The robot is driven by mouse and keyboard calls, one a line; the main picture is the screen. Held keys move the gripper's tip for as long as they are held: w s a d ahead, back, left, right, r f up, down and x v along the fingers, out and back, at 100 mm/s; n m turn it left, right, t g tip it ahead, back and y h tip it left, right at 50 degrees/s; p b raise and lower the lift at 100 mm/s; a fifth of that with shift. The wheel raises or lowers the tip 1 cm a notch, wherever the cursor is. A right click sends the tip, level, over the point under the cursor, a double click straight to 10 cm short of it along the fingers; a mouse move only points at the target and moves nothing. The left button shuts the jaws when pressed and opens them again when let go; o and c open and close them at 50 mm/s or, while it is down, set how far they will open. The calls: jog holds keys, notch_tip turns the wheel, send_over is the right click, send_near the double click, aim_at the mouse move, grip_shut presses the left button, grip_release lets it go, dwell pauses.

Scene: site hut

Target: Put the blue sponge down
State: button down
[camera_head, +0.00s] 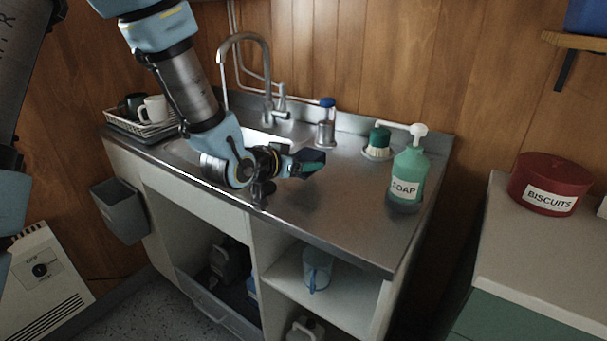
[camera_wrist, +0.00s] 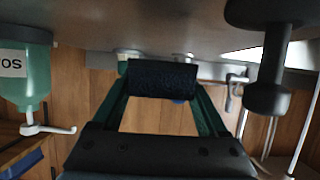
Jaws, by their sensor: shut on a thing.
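My gripper (camera_head: 306,161) is shut on the blue sponge, over the steel worktop (camera_head: 345,205), right of the sink bowl. In the wrist view, which is upside down, the dark blue sponge (camera_wrist: 162,79) sits between the two green fingers of my gripper (camera_wrist: 163,92). In the head view the sponge (camera_head: 312,156) shows only as a small dark patch between the fingers. It appears held above the worktop; the gap beneath it is hard to judge.
A green soap bottle (camera_head: 407,176) stands right of my gripper, with a green brush (camera_head: 379,142) behind it. A dark knobbed thing (camera_wrist: 267,95) stands close by on the worktop. The tap (camera_head: 268,85) is behind. Bare worktop lies between gripper, soap and front edge.

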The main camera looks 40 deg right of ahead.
aim_at(302, 185)
jog(key=shift+f, duration=1.8)
jog(key=shift+f, duration=0.15)
jog(key=shift+c, duration=0.9)
grip_release()
jog(key=shift+a+r, duration=0.1)
jog(key=shift+r, duration=0.15)
jog(key=v, duration=0.9)
jog(key=shift+r, duration=0.15)
jog(key=shift+r+p, duration=0.1)
jog(key=shift+p, duration=0.55)
jog(key=shift+a+r+p, duration=0.1)
jog(key=shift+r+p, duration=0.05)
jog(key=shift+p, duration=0.95)
